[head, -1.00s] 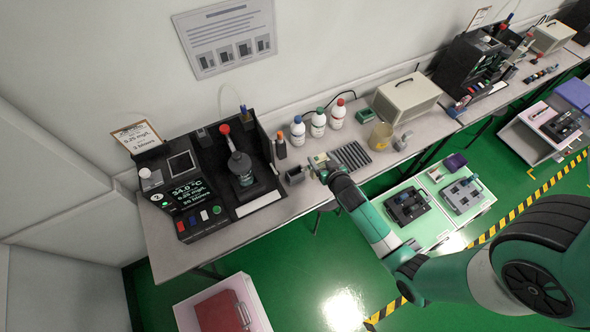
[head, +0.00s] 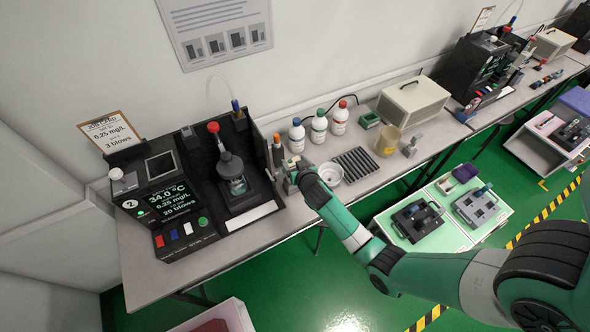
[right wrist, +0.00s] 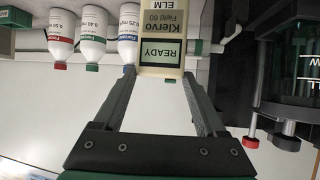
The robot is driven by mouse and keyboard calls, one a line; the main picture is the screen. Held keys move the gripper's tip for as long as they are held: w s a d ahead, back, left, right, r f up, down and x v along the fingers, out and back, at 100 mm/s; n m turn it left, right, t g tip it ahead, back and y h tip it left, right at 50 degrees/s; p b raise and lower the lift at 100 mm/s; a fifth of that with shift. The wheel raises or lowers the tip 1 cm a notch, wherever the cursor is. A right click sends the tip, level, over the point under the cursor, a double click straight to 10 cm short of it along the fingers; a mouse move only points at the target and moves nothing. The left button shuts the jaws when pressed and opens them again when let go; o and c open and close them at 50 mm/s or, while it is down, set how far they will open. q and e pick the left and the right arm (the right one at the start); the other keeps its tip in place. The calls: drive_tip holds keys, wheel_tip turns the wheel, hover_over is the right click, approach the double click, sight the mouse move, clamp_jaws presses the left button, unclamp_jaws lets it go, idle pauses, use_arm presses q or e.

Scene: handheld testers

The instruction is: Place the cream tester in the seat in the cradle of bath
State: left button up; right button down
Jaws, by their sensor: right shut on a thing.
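My right gripper (head: 290,174) is at the bench beside the right edge of the black bath station (head: 215,165). In the right wrist view the right gripper (right wrist: 160,74) is shut on the cream tester (right wrist: 162,58), whose screen reads READY. In the head view the tester is mostly hidden by the gripper. The bath's panel (head: 163,199) shows 34.0 °C, 0.25 mg/L and 20 blows. A flask with a dark collar (head: 233,172) stands in the station. I cannot make out the cradle's seat clearly. My left gripper is not in view.
Bottles with blue (head: 296,135), green (head: 319,126) and red (head: 339,117) caps stand behind the gripper.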

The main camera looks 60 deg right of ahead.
wheel_tip(320, 180, down, 2)
drive_tip(key=shift+s+f+b, duration=0.1)
drive_tip(key=shift+f+b, duration=0.15)
drive_tip(key=shift+b, duration=0.1)
unclamp_jaws()
use_arm(q)
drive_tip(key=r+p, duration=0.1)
drive_tip(key=p, duration=0.2)
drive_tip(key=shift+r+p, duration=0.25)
drive_tip(key=shift+p, duration=0.1)
use_arm(e)
drive_tip(key=v, duration=1.2)
drive_tip(key=shift+r, duration=0.2)
